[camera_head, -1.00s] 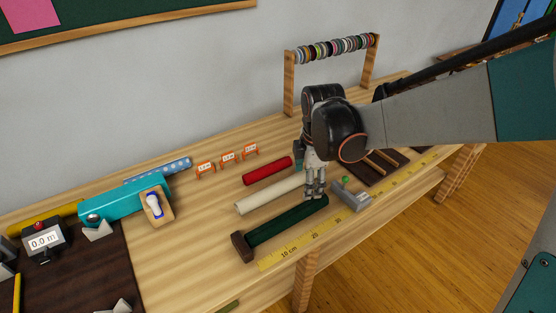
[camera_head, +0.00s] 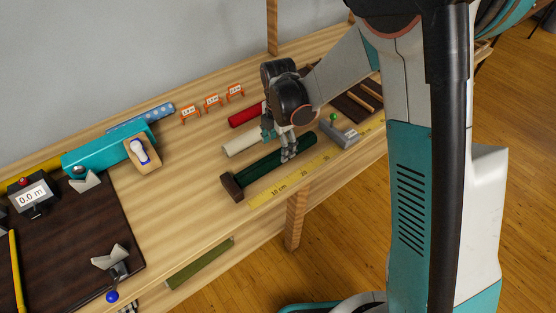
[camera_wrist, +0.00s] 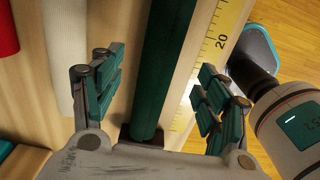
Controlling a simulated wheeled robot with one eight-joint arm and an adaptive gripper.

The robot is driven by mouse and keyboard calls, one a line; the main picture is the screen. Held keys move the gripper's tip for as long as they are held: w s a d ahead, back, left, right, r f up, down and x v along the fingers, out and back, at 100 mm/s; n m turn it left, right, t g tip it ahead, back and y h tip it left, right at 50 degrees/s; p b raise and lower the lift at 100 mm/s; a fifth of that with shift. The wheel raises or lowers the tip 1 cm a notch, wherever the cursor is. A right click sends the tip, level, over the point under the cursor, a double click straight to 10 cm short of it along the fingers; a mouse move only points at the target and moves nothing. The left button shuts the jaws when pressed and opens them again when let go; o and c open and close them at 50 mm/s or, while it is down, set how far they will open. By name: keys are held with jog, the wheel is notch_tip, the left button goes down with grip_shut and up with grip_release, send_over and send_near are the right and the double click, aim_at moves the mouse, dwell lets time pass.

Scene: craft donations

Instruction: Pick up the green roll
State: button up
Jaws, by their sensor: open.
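The dark green roll (camera_head: 262,167) lies on the wooden table, along the back of a yellow ruler. Its left end meets a brown block (camera_head: 232,187). My gripper (camera_head: 288,157) points down at the roll, right of its middle. In the wrist view the green roll (camera_wrist: 168,50) runs between the two spread fingers of my gripper (camera_wrist: 158,82), with a gap on each side. The gripper is open and holds nothing. In the head view the fingers hide a short part of the roll.
A cream roll (camera_head: 241,143) and a red roll (camera_head: 246,114) lie behind the green one. A grey metal stop (camera_head: 342,137) stands right of it. The yellow ruler (camera_head: 290,180) lies in front. An olive strip (camera_head: 200,264) is on the lower shelf.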

aim_at(278, 153)
jog(key=shift+f+b, duration=1.25)
jog(key=shift+f, duration=1.55)
jog(key=shift+s, duration=0.1)
jog(key=c, duration=1.3)
